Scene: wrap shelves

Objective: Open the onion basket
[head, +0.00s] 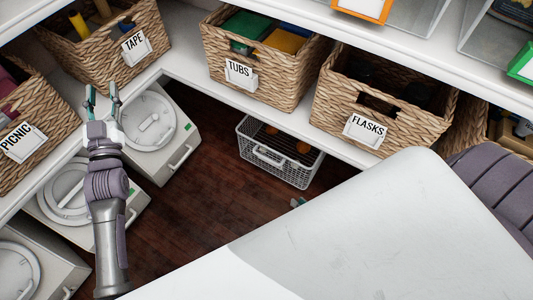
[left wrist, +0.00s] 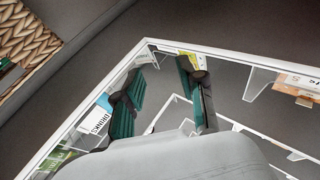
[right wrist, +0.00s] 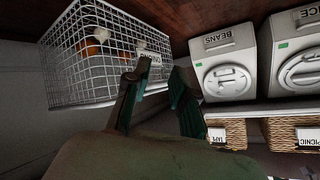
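The onion basket (head: 283,172) is a white wire basket with brown-orange onions (head: 303,147) inside, low under the shelf in the head view. In the right wrist view the basket (right wrist: 85,75) appears upside down at upper left, with a partly hidden white label (right wrist: 152,62). My right gripper (right wrist: 158,80) is open, its fingers either side of the label area; contact cannot be told. In the head view only a small tip of it (head: 297,202) shows, just below the basket. My left gripper (head: 103,97) is open and empty by the left shelf; its fingers also show apart in the left wrist view (left wrist: 165,85).
Wicker baskets labelled TAPE (head: 95,55), TUBS (head: 285,75), FLASKS (head: 400,125) and PICNIC (head: 15,165) stand on the shelves. White lidded bins (head: 165,150) stand below at left. The dark wood floor (head: 200,205) before the onion basket is clear.

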